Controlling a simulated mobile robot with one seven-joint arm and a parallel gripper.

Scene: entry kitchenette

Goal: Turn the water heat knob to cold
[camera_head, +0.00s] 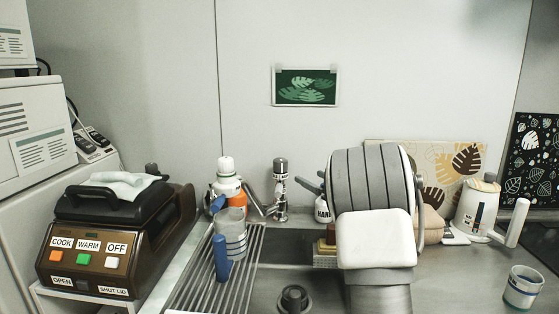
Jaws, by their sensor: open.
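The sink tap (280,188) stands upright behind the sink, a metal column with a dark grey top and small marks on its front. Its spout slants to the left. I cannot tell which part is the water heat knob or how it is set. A dark lever-like piece (307,186) shows just right of the column; I cannot tell whether it belongs to the tap or to the bottle beside it. My arm (375,240), a grey striped drum with a white block, rises in front, right of the tap. My gripper's fingers do not show.
The sink (265,285) has a drying rack (195,285) on its left. A striped cup (231,232) and an orange-and-white bottle (226,182) stand near the tap's left. A brown cooker (115,240) is far left. A kettle (476,208) and a mug (522,287) are right.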

